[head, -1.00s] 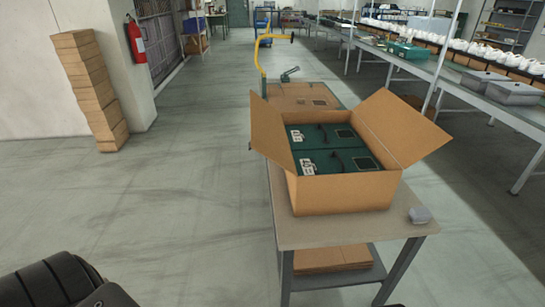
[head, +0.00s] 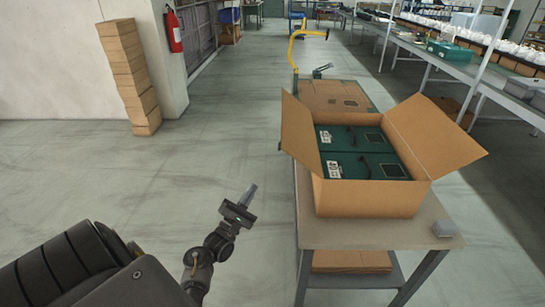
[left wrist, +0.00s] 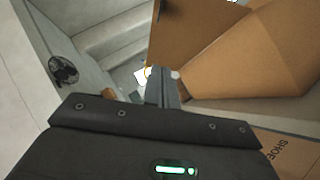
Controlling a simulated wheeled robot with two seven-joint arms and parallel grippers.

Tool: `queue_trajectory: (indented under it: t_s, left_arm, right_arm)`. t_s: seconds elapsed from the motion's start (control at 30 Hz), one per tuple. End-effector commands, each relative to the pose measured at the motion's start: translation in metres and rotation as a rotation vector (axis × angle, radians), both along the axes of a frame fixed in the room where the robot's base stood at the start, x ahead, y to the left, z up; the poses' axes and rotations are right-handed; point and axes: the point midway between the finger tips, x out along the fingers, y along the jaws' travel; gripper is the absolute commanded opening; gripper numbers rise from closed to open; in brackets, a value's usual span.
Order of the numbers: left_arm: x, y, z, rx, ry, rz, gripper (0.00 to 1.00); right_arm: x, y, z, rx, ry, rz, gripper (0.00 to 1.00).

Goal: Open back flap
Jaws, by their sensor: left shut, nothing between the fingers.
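An open cardboard box (head: 365,200) stands on a small table, with two green boxes (head: 365,166) lying side by side in it. Its left flap (head: 297,130) stands up and its right flap (head: 435,132) leans outward. I cannot clearly tell the back flap from the brown surface behind the box. My left gripper (head: 249,194) is shut and empty, to the left of the table and apart from the box. In the left wrist view, its fingers (left wrist: 162,82) point forward, with brown cardboard (left wrist: 265,50) to the right. My right gripper is not in view.
The table (head: 390,236) also bears a small grey object (head: 446,229) at its right corner. Behind it stands a cart with a yellow handle (head: 296,50) and a brown top (head: 335,95). A conveyor line (head: 440,66) runs along the right. The floor left of the table is clear.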

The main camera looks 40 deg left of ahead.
Motion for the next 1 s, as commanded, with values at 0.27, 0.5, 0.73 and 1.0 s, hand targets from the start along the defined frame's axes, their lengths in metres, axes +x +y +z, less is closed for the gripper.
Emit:
queue_trajectory:
  t_s: [0.27, 0.5, 0.73, 1.0]
  left_arm:
    - [0.002, 0.002, 0.012, -0.021, -0.027, -0.016, 0.00]
    - [0.033, 0.005, 0.035, -0.020, -0.028, -0.014, 0.00]
    - [0.074, 0.009, 0.060, -0.019, -0.026, -0.013, 0.00]
    - [0.093, -0.006, 0.087, -0.021, -0.022, -0.014, 0.00]
  right_arm:
    - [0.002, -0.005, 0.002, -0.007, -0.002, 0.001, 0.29]
    - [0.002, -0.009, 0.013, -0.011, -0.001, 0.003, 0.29]
    - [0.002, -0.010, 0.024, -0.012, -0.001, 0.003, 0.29]
    - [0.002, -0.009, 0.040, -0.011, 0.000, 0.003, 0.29]
